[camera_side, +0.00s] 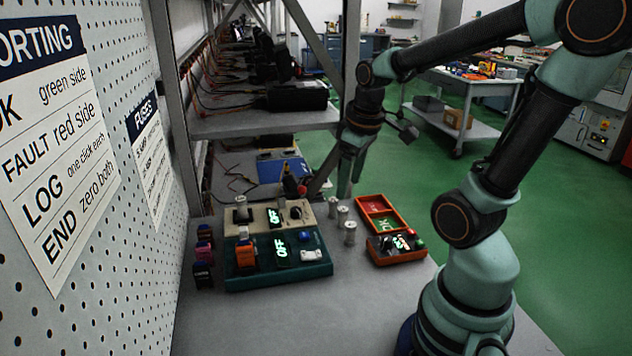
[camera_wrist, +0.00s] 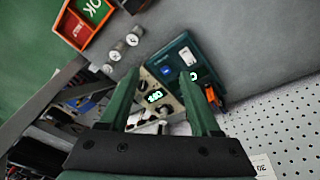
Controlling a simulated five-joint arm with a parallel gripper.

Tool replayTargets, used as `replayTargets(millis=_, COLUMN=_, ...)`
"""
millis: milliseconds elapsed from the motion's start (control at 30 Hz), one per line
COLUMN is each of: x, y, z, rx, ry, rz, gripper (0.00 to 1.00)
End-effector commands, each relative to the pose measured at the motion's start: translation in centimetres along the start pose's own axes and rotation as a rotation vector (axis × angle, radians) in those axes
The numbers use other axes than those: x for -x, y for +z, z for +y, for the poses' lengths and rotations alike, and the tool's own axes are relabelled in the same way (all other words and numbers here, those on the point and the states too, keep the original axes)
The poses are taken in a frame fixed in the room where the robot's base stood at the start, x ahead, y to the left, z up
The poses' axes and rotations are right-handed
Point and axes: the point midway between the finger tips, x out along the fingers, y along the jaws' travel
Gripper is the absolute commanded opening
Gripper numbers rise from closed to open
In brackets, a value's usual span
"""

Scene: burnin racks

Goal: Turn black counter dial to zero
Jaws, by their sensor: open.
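The orange sorting tray (camera_side: 362,203) stands at the right of the bench, with a red and a green "OK" compartment. Its dark counter panel (camera_side: 380,254) has lit digits too small to read, and red and green knobs at its right end. A black dial there is too small to make out surely. My gripper (camera_side: 350,192) hangs open and empty, above and behind the tray.
The beige tester and the teal tester (camera_side: 240,278) both read OFF. Several grey cylinders (camera_side: 350,233) stand between the testers and the tray. Coloured fuses (camera_side: 204,255) line the left, beside the pegboard (camera_side: 110,240). Bare bench lies in front. A rack post (camera_side: 348,60) rises behind.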

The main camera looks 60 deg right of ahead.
Motion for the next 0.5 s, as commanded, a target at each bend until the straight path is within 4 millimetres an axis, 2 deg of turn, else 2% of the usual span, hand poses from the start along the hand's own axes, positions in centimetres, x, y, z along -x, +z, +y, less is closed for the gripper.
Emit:
replayTargets(millis=33, x=-1.0, y=1.3, z=2.1, rx=-0.015, ry=-0.009, rz=-0.052, gripper=0.64)
replayTargets(millis=200, x=-3.0, y=5.1, z=6.3, rx=-0.009, ry=-0.057, rz=-0.157, gripper=0.64)
replayTargets(millis=333, x=-3.7, y=6.9, z=7.8, rx=-0.004, ry=-0.087, rz=-0.191, gripper=0.64)
replayTargets(millis=500, x=-4.5, y=7.7, z=8.2, rx=0.003, ry=-0.101, rz=-0.204, gripper=0.64)
